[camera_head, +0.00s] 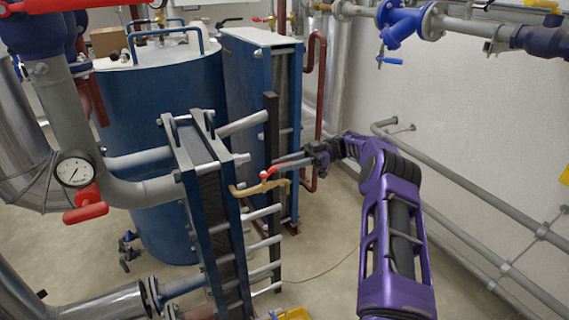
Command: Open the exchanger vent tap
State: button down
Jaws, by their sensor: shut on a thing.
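The vent tap's red lever (284,168) sticks out to the right above a short brass pipe (260,188). It stands beside the plate exchanger (201,190), a narrow blue-framed stack of dark plates. My gripper (309,159) reaches in from the right on my purple arm and is shut on the lever's outer end. The lever points right and slightly up, and its pivot is at the left end. The fingertips are small and dark here, so their exact grip is hard to see.
A larger blue exchanger (248,120) and a blue tank (165,130) stand behind. A pressure gauge (74,171) and a red-handled valve (86,212) are at left. Grey pipes (470,195) run along the right wall.

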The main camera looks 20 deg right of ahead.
aim_at(284, 163)
jog(key=shift+a+r+g, duration=0.1)
jog(key=shift+g, duration=0.2)
jog(key=c, duration=0.7)
grip_release()
notch_tip(284, 163, up, 10)
jog(key=shift+f+p, duration=0.1)
jog(key=shift+p, duration=0.55)
